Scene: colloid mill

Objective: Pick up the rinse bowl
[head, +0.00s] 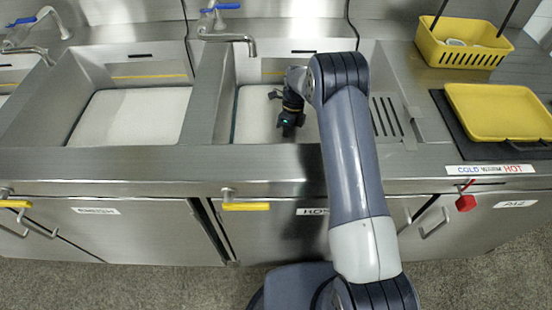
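I cannot make out a rinse bowl for certain. Small white items (455,42) lie in the yellow basket at the back right, too small to identify. My gripper (288,131) is a dark shape with a green light over the middle sink (252,118). Its fingers are too small and dark to read, and nothing is clearly seen in it. My arm hides the right part of this sink.
A second sink (130,118) with a white bottom is at left. Taps (225,38) stand behind the sinks. The yellow basket (462,58) and a yellow tray (500,112) on a black mat (450,125) are at right. The steel front ledge (150,163) is clear.

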